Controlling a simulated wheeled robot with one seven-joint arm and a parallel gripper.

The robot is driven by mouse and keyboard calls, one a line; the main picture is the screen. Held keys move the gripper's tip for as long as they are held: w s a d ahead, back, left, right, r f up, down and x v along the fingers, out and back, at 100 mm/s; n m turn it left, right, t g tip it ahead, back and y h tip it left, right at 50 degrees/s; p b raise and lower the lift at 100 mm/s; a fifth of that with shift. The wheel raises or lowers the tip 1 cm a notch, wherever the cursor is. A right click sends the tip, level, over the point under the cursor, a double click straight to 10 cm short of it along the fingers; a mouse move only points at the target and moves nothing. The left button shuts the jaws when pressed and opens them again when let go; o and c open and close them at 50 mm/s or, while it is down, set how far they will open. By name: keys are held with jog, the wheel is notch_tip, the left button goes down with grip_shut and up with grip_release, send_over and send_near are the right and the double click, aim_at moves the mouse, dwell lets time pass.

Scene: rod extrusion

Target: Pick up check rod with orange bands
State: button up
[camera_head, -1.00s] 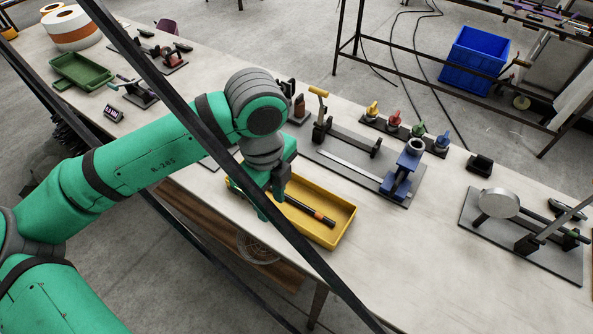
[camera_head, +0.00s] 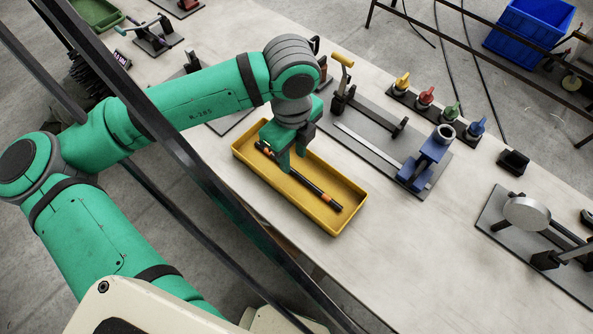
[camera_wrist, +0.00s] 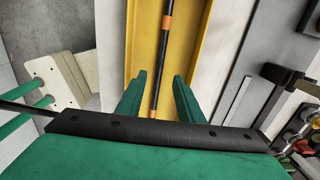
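The check rod (camera_head: 316,189) is a thin black rod with orange bands. It lies lengthwise in a yellow tray (camera_head: 350,212) on the workbench. My gripper (camera_head: 275,157) reaches down over the far-left half of the tray, above the rod. In the wrist view, the two green fingers of my gripper (camera_wrist: 159,76) are apart, one on each side of the rod (camera_wrist: 162,48). There is a visible gap between the rod and each finger. The fingers and palm hide part of the rod. I cannot tell the exact height of the fingertips over it.
A grey plate with a blue clamp fixture (camera_head: 428,160) stands just right of the tray. Behind it is a row of coloured knobs (camera_head: 425,98). Another fixture with a round disc (camera_head: 526,213) stands at the right. The bench top in front of it is clear.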

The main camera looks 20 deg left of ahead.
aim_at(293, 170)
notch_tip(293, 170, down, 5)
jog(key=shift+a, duration=0.1)
dwell(0.3)
grip_shut()
jog(key=shift+r, duration=0.1)
